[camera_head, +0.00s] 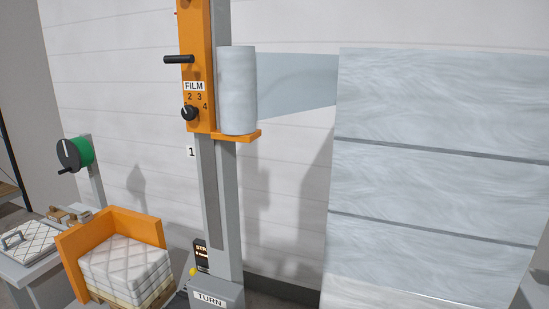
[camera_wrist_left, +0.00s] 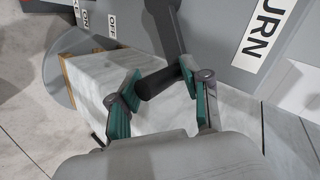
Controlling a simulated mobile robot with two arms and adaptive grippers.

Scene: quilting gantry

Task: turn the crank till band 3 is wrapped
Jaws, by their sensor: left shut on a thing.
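The crank shows in the left wrist view as a dark arm (camera_wrist_left: 163,25) with a black handle (camera_wrist_left: 158,83) beside a "TURN" label, partly cut off. My left gripper (camera_wrist_left: 155,88) has its teal-padded fingers shut on that handle. In the head view a tall load (camera_head: 435,105) stands at right, covered in pale film, with two dark seams between its visible bands. A film roll (camera_head: 237,90) sits on the orange carriage (camera_head: 196,60) high on the mast. A bluish film sheet (camera_head: 297,85) runs from roll to the upper band. Band numbers on the load are not visible. My right gripper is not in view.
A "TURN" label (camera_head: 209,299) marks the mast base.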

